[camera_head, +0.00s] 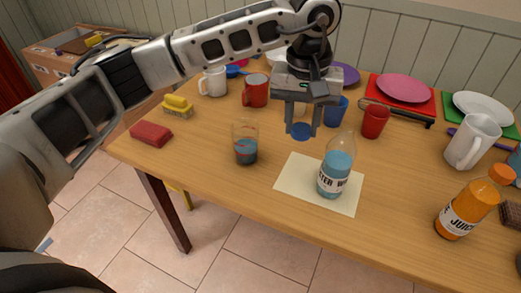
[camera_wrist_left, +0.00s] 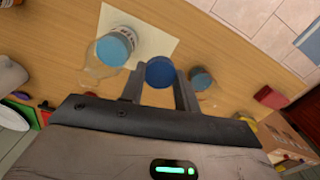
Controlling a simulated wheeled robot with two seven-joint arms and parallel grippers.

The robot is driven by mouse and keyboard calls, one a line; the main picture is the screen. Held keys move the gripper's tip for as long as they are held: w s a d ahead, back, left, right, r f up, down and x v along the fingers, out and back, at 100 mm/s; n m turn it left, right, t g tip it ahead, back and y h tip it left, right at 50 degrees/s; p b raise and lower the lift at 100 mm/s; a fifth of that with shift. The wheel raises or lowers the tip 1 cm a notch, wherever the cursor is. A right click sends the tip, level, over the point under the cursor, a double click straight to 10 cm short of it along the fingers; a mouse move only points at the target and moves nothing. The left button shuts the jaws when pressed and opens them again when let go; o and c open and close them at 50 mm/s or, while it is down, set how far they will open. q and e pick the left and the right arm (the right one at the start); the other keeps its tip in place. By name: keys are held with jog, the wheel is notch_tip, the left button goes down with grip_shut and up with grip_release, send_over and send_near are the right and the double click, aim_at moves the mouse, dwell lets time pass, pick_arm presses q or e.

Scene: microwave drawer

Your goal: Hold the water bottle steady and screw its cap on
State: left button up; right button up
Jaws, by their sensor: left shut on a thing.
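The water bottle (camera_head: 335,172) stands upright on a cream sheet (camera_head: 294,183) on the table. It is clear, with blue water and a white label, and no cap shows on its neck. It also shows in the left wrist view (camera_wrist_left: 102,60). My left gripper (camera_head: 302,126) points down, shut on the blue cap (camera_head: 301,131). The cap is held above the table, to the left of the bottle's top and apart from it. In the left wrist view the cap (camera_wrist_left: 160,72) sits between the fingertips. My right gripper is out of view.
A glass of blue liquid (camera_head: 245,148) stands left of the sheet. Red (camera_head: 375,122) and blue (camera_head: 336,110) cups stand behind the bottle. A juice bottle (camera_head: 466,209) and a white pitcher (camera_head: 473,142) stand at right. A red sponge (camera_head: 151,134) lies at left.

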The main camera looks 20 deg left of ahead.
aim_at(348, 127)
pick_arm(q)
jog(key=w+d+r+n, duration=0.2)
jog(key=w+d+r, duration=0.2)
jog(key=d+r, duration=0.4)
jog(key=shift+w+r, duration=0.15)
jog(key=shift+r, duration=0.15)
jog(key=shift+f, duration=2)
